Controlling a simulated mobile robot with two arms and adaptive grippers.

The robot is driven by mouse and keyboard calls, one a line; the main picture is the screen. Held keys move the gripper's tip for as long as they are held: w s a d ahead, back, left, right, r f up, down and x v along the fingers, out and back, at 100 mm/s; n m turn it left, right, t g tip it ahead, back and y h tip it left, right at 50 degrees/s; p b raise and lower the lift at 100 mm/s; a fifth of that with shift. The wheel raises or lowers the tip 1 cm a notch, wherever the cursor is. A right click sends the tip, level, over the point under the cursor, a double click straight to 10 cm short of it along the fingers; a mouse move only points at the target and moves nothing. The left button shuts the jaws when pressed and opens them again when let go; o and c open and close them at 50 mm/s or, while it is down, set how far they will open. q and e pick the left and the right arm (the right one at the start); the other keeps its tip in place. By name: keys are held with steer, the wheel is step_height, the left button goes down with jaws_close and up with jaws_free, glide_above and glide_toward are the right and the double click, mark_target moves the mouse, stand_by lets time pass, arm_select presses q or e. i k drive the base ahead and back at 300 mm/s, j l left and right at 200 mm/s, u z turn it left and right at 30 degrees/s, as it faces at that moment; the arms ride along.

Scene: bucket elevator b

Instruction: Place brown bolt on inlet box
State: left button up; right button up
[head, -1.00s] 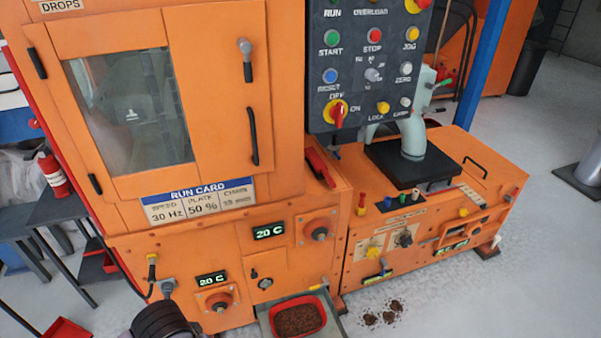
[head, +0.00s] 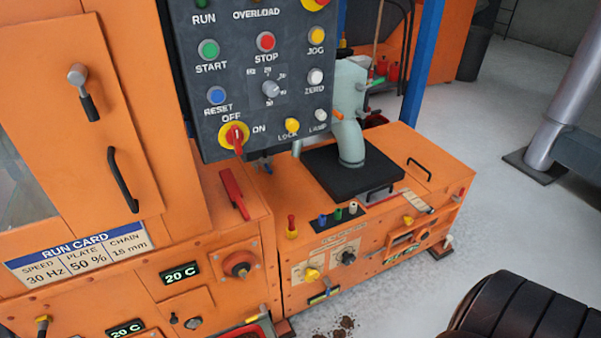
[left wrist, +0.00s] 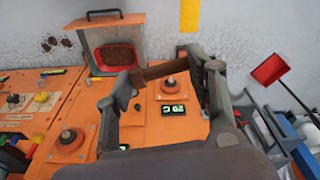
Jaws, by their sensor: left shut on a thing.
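In the left wrist view my left gripper (left wrist: 166,74) is shut on a brown bolt (left wrist: 168,70). The bolt spans the gap between the two fingers, and its ends are partly hidden by them. The bolt hangs over an orange machine surface with a red knob and a 20 C display. In the head view the left gripper and the bolt do not show. A low orange box (head: 425,160) with a black plate (head: 350,178) on top stands right of the cabinet. No label shows which part is the inlet box. My right gripper is not in view.
A dark control panel (head: 262,80) hangs above the machine. A pale pipe (head: 348,135) rises from the black plate.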

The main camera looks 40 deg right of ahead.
mark_target(283, 204)
steer(key=i+l, duration=0.1)
steer(key=l, duration=1.05)
steer(key=i+l, duration=0.15)
steer(key=l, duration=0.45)
steer(key=i+l, duration=0.1)
steer(key=l, duration=0.5)
steer(key=i+l, duration=0.1)
steer(key=l, duration=0.45)
steer(key=i+l, duration=0.1)
steer(key=l, duration=0.35)
steer(key=i, duration=0.45)
